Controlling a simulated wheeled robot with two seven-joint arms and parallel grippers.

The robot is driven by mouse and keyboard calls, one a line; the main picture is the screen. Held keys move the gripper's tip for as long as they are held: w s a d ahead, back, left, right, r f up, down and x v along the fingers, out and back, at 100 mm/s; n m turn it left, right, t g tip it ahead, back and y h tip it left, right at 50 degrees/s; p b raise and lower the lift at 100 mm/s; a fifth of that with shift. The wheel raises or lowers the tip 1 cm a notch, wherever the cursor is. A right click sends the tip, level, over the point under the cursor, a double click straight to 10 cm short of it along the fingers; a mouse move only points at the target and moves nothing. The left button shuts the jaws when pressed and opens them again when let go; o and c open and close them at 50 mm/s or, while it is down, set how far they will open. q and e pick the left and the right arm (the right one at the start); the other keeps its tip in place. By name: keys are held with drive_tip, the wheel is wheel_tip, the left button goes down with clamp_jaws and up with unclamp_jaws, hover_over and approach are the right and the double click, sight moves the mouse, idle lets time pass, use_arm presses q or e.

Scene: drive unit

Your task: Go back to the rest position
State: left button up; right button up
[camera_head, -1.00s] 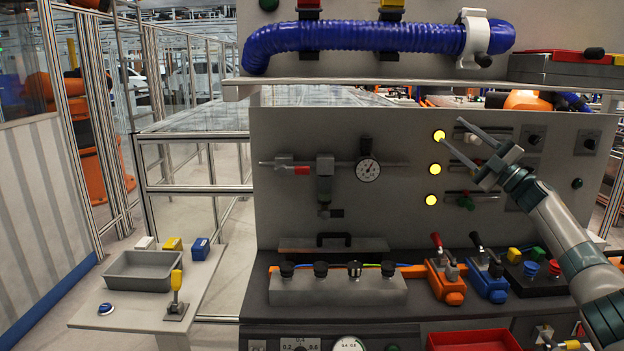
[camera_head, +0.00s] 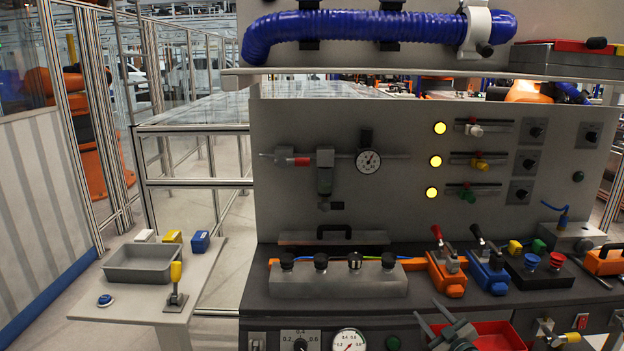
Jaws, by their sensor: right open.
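My right gripper (camera_head: 426,308) is low in the picture, in front of the drive unit's lower front edge. Its two grey fingers are spread apart and point up and to the left, with nothing between them. It overlaps the left end of a red tray (camera_head: 505,338) in the view; I cannot tell how far apart they are. Most of my right arm is below the picture. My left gripper is not in view. The grey drive unit panel (camera_head: 330,225) stands upright, with three lit yellow lamps and three sliders with white (camera_head: 474,130), yellow (camera_head: 479,164) and green (camera_head: 468,196) knobs.
Orange (camera_head: 446,275) and blue (camera_head: 488,273) lever valves stand on the dark ledge, beside a block with several knobs (camera_head: 340,281). A side table at left holds a grey bin (camera_head: 145,265) and a yellow-handled lever (camera_head: 176,288).

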drive_tip(key=s+a+f+m+g+h, duration=0.1)
drive_tip(key=s+f+m+g, duration=0.15)
drive_tip(key=s+f, duration=0.95)
drive_tip(key=s+a+f+m+g+h+b, duration=0.1)
drive_tip(key=s+f+g+h, duration=0.15)
drive_tip(key=s+f, duration=1)
drive_tip(key=s+a+f+m+g, duration=0.1)
drive_tip(key=s+a+f+g, duration=0.15)
drive_tip(key=s+f, duration=0.95)
drive_tip(key=s+a+f+g, duration=0.1)
drive_tip(key=s+f, duration=0.5)
drive_tip(key=s, duration=0.8)
drive_tip(key=s+a+f+m+g+b, duration=0.1)
drive_tip(key=s+f+g, duration=0.3)
drive_tip(key=s, duration=1.1)
drive_tip(key=s+a+f+m+g, duration=0.1)
drive_tip(key=s+a+f+g, duration=0.2)
drive_tip(key=s+f, duration=0.5)
drive_tip(key=s, duration=0.7)
drive_tip(key=shift+a+f+h, duration=0.25)
drive_tip(key=shift+h, duration=0.1)
